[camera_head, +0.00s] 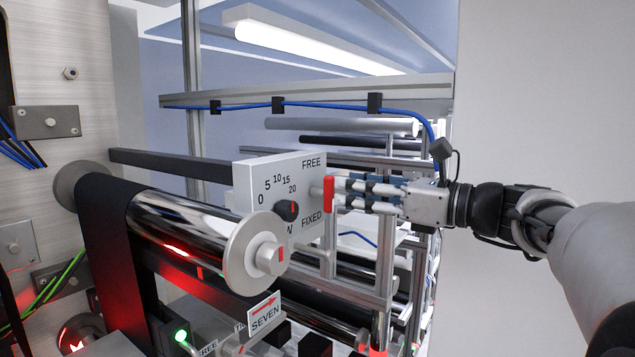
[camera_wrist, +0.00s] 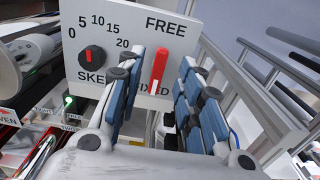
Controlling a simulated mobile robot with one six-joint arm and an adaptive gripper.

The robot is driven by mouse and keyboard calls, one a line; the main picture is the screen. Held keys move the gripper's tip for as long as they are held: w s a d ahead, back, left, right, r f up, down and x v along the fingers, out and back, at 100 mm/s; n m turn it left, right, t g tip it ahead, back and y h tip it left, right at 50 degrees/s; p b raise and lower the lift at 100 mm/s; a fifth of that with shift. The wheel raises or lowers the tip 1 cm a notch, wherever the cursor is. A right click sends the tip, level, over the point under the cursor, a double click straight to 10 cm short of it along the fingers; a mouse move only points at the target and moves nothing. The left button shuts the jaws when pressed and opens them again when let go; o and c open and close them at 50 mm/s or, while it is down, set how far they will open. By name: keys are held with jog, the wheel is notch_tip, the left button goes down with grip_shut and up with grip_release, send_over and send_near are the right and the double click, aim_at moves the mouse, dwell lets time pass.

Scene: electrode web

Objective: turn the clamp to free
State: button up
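The clamp is a red lever (camera_head: 328,195) with a white end on the right side of a white panel (camera_head: 247,186), between the printed words FREE above and FIXED below. In the wrist view the lever (camera_wrist: 159,68) stands nearly upright, its white end down by FIXED. My gripper (camera_head: 341,193) reaches in from the right. In the wrist view its blue-padded fingers (camera_wrist: 163,72) are open, one on each side of the lever, with visible gaps. The left finger covers part of the FIXED label and the lettering beside it.
A black skew knob (camera_wrist: 92,58) with a scale sits left of the lever. A shiny roller (camera_head: 185,230) with a round end cap (camera_head: 250,252) lies in front, below the panel. Metal frame posts (camera_head: 387,245) stand close below my gripper. A SEVEN sign (camera_head: 265,314) is lower down.

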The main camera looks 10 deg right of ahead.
aim_at(333, 186)
jog(key=x, duration=0.6)
jog(key=shift+p, duration=0.35)
jog(key=shift+c, duration=0.3)
grip_shut()
